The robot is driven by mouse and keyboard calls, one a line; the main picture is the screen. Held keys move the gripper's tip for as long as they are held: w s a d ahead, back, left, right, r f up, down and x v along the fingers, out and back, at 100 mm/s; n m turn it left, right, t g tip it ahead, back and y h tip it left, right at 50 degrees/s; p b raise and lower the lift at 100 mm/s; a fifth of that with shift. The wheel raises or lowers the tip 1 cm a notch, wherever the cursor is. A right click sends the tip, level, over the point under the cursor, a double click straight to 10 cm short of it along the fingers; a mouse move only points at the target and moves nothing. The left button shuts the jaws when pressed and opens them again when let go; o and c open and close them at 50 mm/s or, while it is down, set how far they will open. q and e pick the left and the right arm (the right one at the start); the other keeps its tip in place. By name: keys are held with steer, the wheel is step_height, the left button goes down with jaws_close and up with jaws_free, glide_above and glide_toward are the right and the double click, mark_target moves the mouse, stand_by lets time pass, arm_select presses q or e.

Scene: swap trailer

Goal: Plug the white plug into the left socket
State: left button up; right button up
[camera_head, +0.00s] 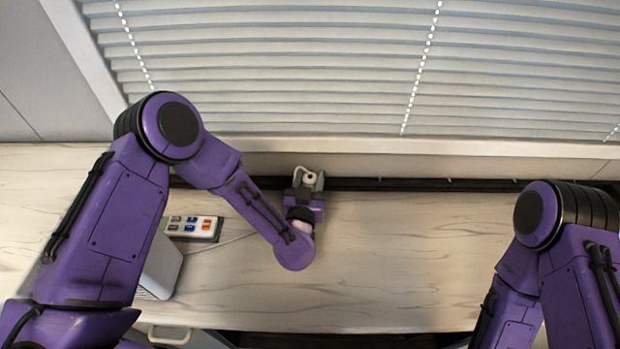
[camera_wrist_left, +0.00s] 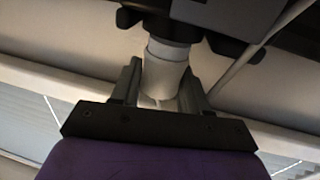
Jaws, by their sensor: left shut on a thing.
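My left gripper (camera_head: 308,181) is above the back of the desk, near the dark strip along the wall. It is shut on the white plug (camera_head: 309,178), whose pale end shows between the fingers. In the left wrist view the plug (camera_wrist_left: 163,74) is a white cylinder between the two dark fingers (camera_wrist_left: 160,88). Its far end meets a grey ring beside a dark and light grey part (camera_wrist_left: 225,15) that I cannot identify clearly. I cannot make out the left socket, or whether the plug is seated in anything. My right gripper is out of view.
A grey box (camera_head: 160,268) stands at the left. Blinds (camera_head: 290,70) cover the window. The desk's right half is clear.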

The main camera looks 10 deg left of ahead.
arm_select(q)
steer(key=shift+f, duration=0.2)
steer(key=o, duration=1.1)
steer(key=s, duration=0.3)
steer(key=s+b, duration=0.1)
steer(key=s, duration=0.3)
steer(key=s+b, duration=0.1)
steer(key=s, duration=0.2)
steer(key=shift+s+d, duration=0.25)
steer(key=shift+s, duration=0.05)
